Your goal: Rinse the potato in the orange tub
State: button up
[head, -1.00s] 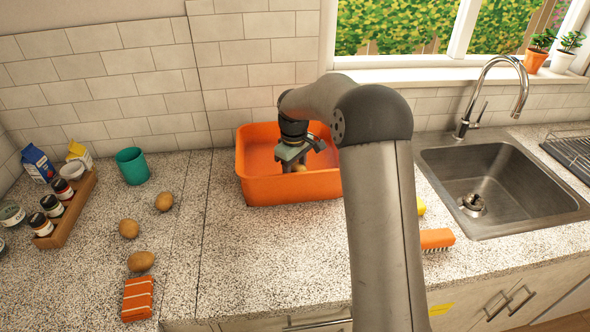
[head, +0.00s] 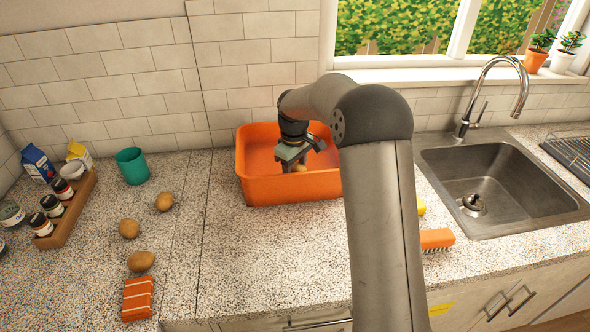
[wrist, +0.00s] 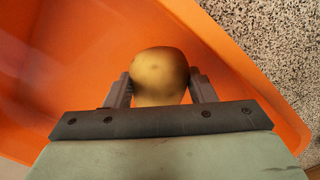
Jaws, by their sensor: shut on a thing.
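The orange tub (head: 290,191) stands on the counter against the tiled wall, left of the sink. My gripper (head: 298,165) is down inside the tub. In the wrist view my gripper (wrist: 160,88) is shut on a brown potato (wrist: 160,70), one finger on each side. Orange tub floor (wrist: 60,75) shows around the potato in the wrist view. I cannot tell whether the potato touches the floor or whether there is water.
Three loose potatoes (head: 129,228) lie on the left counter near an orange striped block (head: 138,299). The sink (head: 505,185) and an orange brush (head: 437,239) are at right. The front middle counter is clear.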

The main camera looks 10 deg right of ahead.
aim_at(295, 166)
notch_tip(295, 166, up, 11)
jog(key=p, duration=0.7)
jog(key=shift+r+p, duration=0.2)
jog(key=shift+p, duration=0.2)
dwell(0.3)
dwell(1.9)
notch_tip(295, 166, up, 4)
jog(key=shift+p, duration=0.5)
dwell(0.4)
